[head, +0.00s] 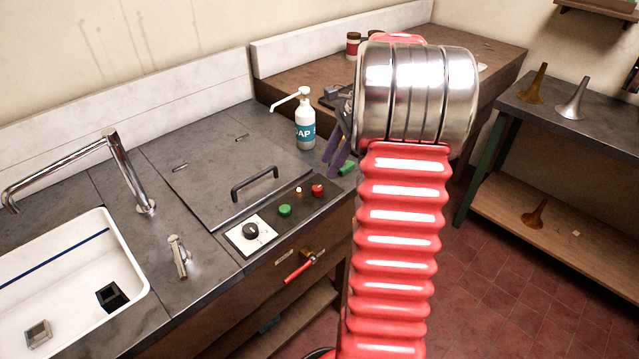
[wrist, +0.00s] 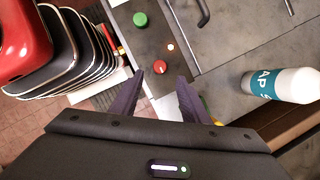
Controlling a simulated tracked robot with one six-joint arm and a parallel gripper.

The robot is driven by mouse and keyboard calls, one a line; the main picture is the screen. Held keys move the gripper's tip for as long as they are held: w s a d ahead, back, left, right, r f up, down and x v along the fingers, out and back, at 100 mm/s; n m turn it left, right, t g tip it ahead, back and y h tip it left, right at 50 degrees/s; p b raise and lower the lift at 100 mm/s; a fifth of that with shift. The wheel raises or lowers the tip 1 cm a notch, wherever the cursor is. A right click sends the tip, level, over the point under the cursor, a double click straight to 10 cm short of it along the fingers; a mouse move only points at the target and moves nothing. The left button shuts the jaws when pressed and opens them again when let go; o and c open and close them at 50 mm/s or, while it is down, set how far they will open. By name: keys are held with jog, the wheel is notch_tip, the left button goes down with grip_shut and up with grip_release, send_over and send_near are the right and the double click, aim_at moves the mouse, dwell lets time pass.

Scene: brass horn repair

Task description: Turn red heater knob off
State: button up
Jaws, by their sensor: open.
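The red knob (head: 318,190) is on the dark control panel at the front edge of the counter, right of a green knob (head: 284,210) and a small lit lamp (head: 298,190). In the wrist view the red knob (wrist: 160,67) appears between and just beyond the fingertips, with a small pale mark on it. My gripper (wrist: 160,82) is open and empty, its two dark fingers spread on either side of the knob in the picture; I see no contact. In the head view my arm hides most of the gripper; part of it shows behind the knob.
A soap bottle (head: 305,128) stands on the counter near my gripper. A lid handle (head: 254,184) rises behind the panel. A black dial (head: 251,231) on a white plate sits at left, and a red-handled valve (head: 300,270) juts from the front below. The sink (head: 60,285) is far left.

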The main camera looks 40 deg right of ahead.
aim_at(318, 188)
jog(key=x, duration=0.8)
jog(key=shift+f, duration=0.1)
